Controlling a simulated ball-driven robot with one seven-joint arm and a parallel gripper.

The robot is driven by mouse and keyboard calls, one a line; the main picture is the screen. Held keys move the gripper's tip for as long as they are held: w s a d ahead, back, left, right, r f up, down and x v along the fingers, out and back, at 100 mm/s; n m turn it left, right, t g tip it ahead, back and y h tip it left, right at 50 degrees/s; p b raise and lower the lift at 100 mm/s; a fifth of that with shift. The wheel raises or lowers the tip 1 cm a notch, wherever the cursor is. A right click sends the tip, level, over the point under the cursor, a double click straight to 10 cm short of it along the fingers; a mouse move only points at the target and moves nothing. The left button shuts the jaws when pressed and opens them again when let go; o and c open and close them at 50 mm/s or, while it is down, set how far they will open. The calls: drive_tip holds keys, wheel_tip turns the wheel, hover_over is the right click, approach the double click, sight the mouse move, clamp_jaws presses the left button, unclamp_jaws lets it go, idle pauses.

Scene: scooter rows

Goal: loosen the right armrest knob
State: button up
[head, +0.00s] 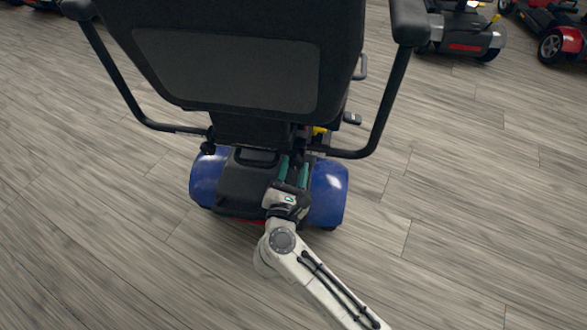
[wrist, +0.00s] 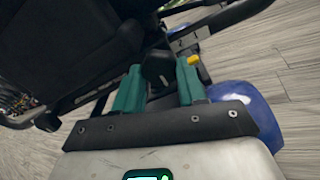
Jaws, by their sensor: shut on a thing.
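A scooter seat back (head: 225,60), seen from behind, has an armrest on each side. The right armrest (head: 385,100) is a bent black tube that runs down and in under the seat. My gripper (head: 293,160) reaches over the rear of the scooter, low behind the seat. In the wrist view, its two teal fingers are closed around a dark knob (wrist: 156,68) under the seat, by the right armrest's tube (wrist: 225,20). The fingers and the seat hide most of the knob in the head view.
The scooter's blue rear body (head: 328,190) lies below my gripper. The left armrest knob (head: 208,147) sits across the seat frame. A yellow part (head: 319,131) is close to the right finger. Other scooters (head: 465,35) stand at the back right. Wood floor around is clear.

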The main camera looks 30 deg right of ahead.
drive_tip(key=shift+r+n+p, duration=0.1)
drive_tip(key=shift+n+p, duration=0.2)
drive_tip(key=shift+p, duration=0.15)
drive_tip(key=n+p, duration=0.2)
drive_tip(key=p, duration=0.1)
drive_tip(key=shift+r+n, duration=0.15)
drive_tip(key=shift+n, duration=0.15)
drive_tip(key=n+p, duration=0.3)
drive_tip(key=shift+s+d+n, duration=0.1)
drive_tip(key=shift+n, duration=0.2)
drive_tip(key=n+p, duration=0.3)
drive_tip(key=n, duration=0.1)
drive_tip(key=shift+n, duration=0.3)
drive_tip(key=n+p, duration=0.2)
drive_tip(key=n, duration=0.1)
drive_tip(key=shift+n+p, duration=0.3)
drive_tip(key=n+p, duration=0.2)
drive_tip(key=n, duration=0.2)
drive_tip(key=n+p, duration=0.2)
drive_tip(key=n, duration=0.2)
drive_tip(key=shift+n, duration=0.6)
